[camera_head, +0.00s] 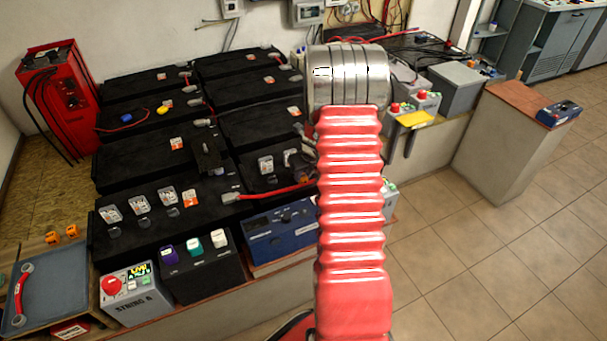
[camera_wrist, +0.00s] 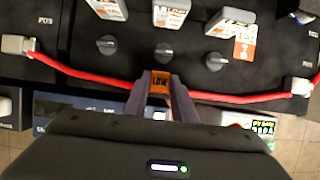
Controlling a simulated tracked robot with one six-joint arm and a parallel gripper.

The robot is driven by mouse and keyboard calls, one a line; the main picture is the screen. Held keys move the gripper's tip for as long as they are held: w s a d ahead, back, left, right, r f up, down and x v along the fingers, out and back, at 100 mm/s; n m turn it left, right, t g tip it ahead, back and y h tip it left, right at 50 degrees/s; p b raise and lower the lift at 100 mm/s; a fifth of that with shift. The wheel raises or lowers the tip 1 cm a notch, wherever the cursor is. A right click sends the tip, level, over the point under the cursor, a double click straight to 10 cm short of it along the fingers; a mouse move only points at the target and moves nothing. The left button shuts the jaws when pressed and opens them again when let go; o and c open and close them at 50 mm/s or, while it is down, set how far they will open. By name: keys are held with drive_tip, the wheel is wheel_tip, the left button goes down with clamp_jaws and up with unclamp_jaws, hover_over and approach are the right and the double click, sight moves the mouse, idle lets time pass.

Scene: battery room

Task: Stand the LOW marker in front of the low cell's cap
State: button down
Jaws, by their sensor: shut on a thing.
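My gripper (camera_wrist: 161,88) is shut on the orange LOW marker (camera_wrist: 160,81) in the wrist view, with its dark lettering facing the camera. The marker is upright between the fingertips, over or near the red cable. Just beyond it is the middle round black cap (camera_wrist: 163,52); I cannot tell whether the marker touches the battery top. Other caps are at left (camera_wrist: 107,45) and right (camera_wrist: 215,60). White readout blocks stand behind them, but their values are unreadable, so the low cell is unclear.
The red cable (camera_wrist: 85,78) crosses in front of the caps, between grey connectors (camera_wrist: 18,44) and (camera_wrist: 298,87). A blue unit (camera_head: 280,232) stands before this battery (camera_head: 250,180). Two orange markers (camera_head: 52,237) (camera_head: 71,231) are at far left. Floor (camera_head: 450,260) is clear at right.

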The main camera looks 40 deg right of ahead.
drive_tip(key=c, duration=1.5)
unclamp_jaws()
drive_tip(key=shift+o, duration=0.2)
drive_tip(key=v, duration=1.2)
drive_tip(key=shift+a, duration=0.1)
